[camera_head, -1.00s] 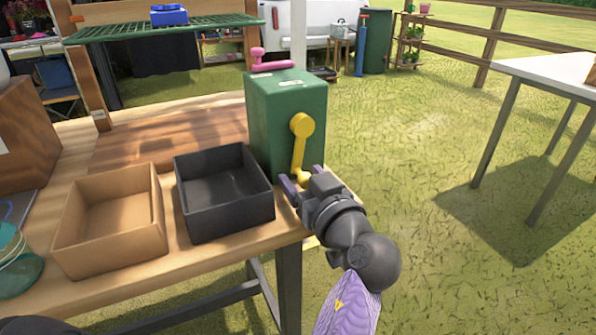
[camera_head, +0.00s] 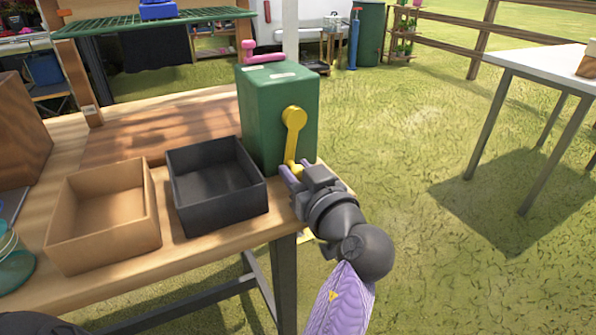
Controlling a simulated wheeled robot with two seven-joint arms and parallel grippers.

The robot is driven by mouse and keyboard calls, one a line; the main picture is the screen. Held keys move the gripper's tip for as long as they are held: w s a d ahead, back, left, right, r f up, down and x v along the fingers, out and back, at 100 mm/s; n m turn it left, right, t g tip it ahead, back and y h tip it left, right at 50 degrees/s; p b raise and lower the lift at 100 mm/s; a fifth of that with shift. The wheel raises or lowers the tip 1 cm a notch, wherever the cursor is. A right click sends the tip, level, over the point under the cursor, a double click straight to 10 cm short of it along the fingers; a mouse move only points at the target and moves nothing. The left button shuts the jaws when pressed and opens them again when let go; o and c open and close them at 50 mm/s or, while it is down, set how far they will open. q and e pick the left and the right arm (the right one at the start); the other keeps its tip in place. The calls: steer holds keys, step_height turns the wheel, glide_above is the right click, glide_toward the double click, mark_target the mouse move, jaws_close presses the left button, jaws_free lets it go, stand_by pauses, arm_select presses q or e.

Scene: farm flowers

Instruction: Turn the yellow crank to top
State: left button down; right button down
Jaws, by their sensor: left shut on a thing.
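The yellow crank (camera_head: 293,133) is on the front face of a green box (camera_head: 260,105) on the wooden workbench. Its round hub is at the top and its arm hangs almost straight down, with the handle at the bottom. My left gripper (camera_head: 294,171) is at this lower end, shut on the crank handle, and partly hides it. My right gripper is not in view.
A black open bin (camera_head: 192,212) stands just left of the gripper, with a tan open bin (camera_head: 75,233) beside it. Open grass lies to the right, before a white table (camera_head: 540,65).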

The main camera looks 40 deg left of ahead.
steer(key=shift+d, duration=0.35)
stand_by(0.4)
